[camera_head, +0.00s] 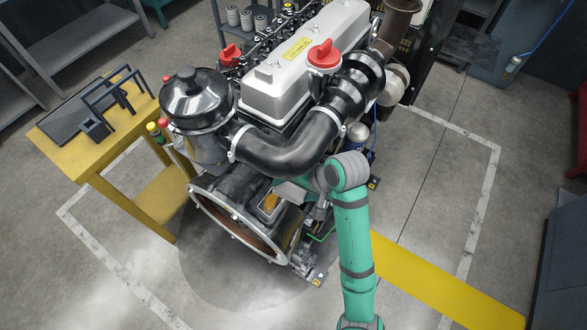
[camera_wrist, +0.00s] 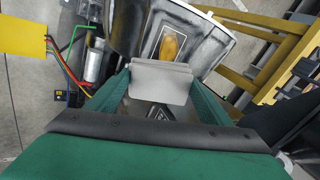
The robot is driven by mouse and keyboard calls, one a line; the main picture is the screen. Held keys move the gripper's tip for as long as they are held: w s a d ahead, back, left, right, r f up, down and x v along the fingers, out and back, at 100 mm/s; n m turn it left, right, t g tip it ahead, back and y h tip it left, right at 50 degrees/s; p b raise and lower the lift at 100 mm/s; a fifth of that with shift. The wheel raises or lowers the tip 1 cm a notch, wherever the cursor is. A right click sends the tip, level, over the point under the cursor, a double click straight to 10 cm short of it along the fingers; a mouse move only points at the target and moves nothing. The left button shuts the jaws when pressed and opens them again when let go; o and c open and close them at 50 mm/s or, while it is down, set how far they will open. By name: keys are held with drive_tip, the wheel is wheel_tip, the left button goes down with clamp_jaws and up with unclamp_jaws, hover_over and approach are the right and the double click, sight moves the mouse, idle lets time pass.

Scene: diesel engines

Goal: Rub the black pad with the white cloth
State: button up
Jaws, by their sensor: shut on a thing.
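My gripper (camera_wrist: 160,70) shows in the wrist view with its two green fingers on either side of a pale grey-white cloth (camera_wrist: 160,86). It is shut on the cloth, which spans flat between the fingertips. Beyond the cloth is the engine's grey housing, with an orange-brown oval patch (camera_wrist: 172,46) in a framed recess. This patch also shows in the head view (camera_head: 270,203).
The diesel engine (camera_head: 300,70) fills the middle, with a thick black hose (camera_head: 290,152) above my wrist. A yellow table (camera_head: 60,160) at the left bears black frames and a dark flat tray (camera_head: 70,122). Thin coloured wires (camera_wrist: 72,72) hang left of my gripper.

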drive_tip(key=shift+w+a+f, duration=0.1)
drive_tip(key=shift+w+f, duration=0.15)
drive_tip(key=shift+w, duration=0.1)
drive_tip(key=shift+x, duration=1.95)
drive_tip(key=shift+w+a+f, duration=0.1)
drive_tip(key=shift+a+f, duration=0.2)
drive_tip(key=shift+f, duration=0.35)
drive_tip(key=shift+w+a+f, duration=0.15)
drive_tip(key=shift+w+f, duration=0.05)
drive_tip(key=shift+f, duration=0.15)
drive_tip(key=shift+s+a+f, duration=0.1)
drive_tip(key=shift+s+a, duration=0.65)
drive_tip(key=shift+s, duration=0.3)
drive_tip(key=shift+s+a, duration=0.7)
drive_tip(key=shift+s, duration=0.4)
drive_tip(key=shift+s+a, duration=0.1)
drive_tip(key=shift+s, duration=0.1)
